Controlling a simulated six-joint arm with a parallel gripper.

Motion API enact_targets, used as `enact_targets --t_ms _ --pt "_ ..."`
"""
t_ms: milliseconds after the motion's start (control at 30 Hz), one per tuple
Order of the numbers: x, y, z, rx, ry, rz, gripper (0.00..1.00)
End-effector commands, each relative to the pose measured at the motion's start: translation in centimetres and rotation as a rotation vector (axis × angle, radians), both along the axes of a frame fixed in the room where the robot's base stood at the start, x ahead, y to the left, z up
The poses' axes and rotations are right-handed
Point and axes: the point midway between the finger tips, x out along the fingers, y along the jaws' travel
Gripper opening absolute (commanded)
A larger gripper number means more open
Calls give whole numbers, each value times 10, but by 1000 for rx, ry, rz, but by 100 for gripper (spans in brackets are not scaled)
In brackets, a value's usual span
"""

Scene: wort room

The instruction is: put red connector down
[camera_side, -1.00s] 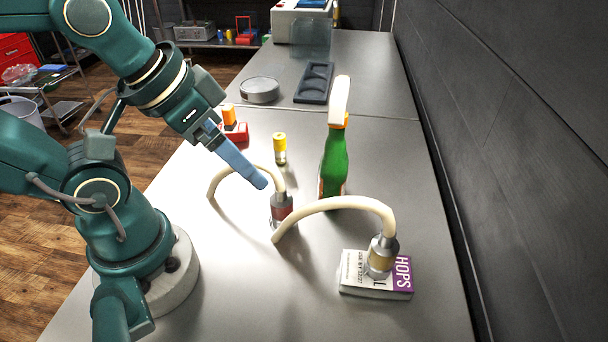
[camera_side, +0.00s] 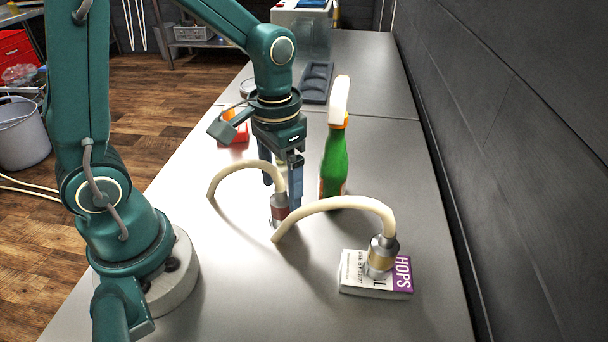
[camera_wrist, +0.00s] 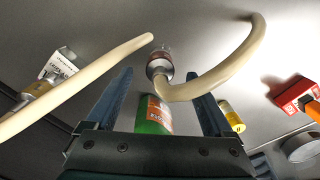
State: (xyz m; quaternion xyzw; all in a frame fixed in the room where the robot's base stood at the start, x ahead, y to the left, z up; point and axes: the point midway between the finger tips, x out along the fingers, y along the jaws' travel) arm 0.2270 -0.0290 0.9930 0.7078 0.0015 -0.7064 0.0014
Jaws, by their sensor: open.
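The red connector (camera_side: 279,208) is a silver hose end with a red band. It stands on the grey table, and its cream hose (camera_side: 228,168) arches away to the left. In the wrist view the connector (camera_wrist: 158,66) shows just past the fingertips, near the middle. My gripper (camera_side: 282,187) points down just behind the connector, with its blue fingers apart. In the wrist view the gripper (camera_wrist: 158,78) has nothing clearly held between its fingers. Whether a finger touches the connector or its hose, I cannot tell.
A green spray bottle (camera_side: 334,165) stands close right of my gripper. A second cream hose (camera_side: 335,203) ends in a gold-banded connector (camera_side: 381,257) on a hops packet (camera_side: 360,285). A yellow cylinder (camera_wrist: 231,115) and a red block (camera_wrist: 293,93) stand nearby.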

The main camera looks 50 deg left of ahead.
Motion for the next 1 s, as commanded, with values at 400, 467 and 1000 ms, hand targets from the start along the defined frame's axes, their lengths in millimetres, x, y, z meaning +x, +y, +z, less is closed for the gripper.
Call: enact_targets --t_ms 400,467,1000 --pt "-1 1 -44 2 5 1 86" --pt "-1 1 -47 2 5 1 86" --pt "-1 1 -49 2 1 1 0"
